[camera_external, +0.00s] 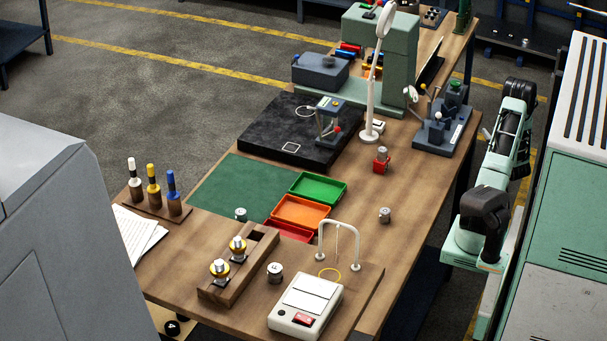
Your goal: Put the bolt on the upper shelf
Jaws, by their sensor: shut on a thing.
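I cannot make out a bolt anywhere in the external view. My arm (498,165) is folded at the right, beyond the table's right edge and beside a mint-green cabinet. Its jaws do not show, so neither my gripper nor anything in it can be seen. A dark blue rack (507,47) at the top right has a shelf surface with small bright items on it, too small to name. I cannot tell whether this is the upper shelf.
The wooden workbench (425,185) carries green (318,188) and orange (300,212) trays, a wooden block (232,275), a white scale-like device (305,303), a magnifier lamp (372,95) and several small metal cylinders. A mint cabinet (565,200) stands close beside my arm. The bench's right side is fairly clear.

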